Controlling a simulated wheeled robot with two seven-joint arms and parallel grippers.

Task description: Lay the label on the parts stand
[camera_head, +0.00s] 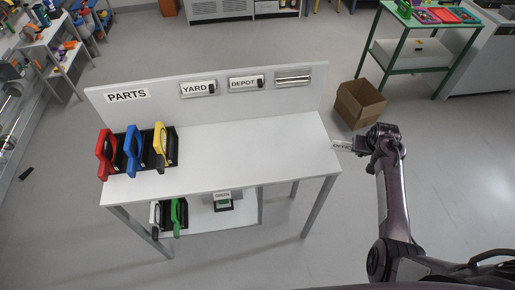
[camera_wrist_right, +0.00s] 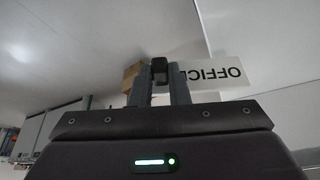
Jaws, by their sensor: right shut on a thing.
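The parts stand (camera_head: 235,155) is a white table with an upright back panel marked PARTS. My right gripper (camera_head: 359,146) is just off its right edge, shut on a small white label (camera_head: 341,146). In the right wrist view the label (camera_wrist_right: 222,74) reads OFFICE upside down and sticks out to the right of the gripper (camera_wrist_right: 160,72); the fingers cover part of it. In the head view its left end meets the stand's right edge; I cannot tell whether they touch. My left gripper is not in view.
The panel carries a YARD plate (camera_head: 198,88), a DEPOT plate (camera_head: 246,83) and a blank metal holder (camera_head: 293,77). Red (camera_head: 104,154), blue (camera_head: 131,150) and yellow (camera_head: 159,144) handled items stand at the top's left. The right half is clear. A cardboard box (camera_head: 360,103) is behind my gripper.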

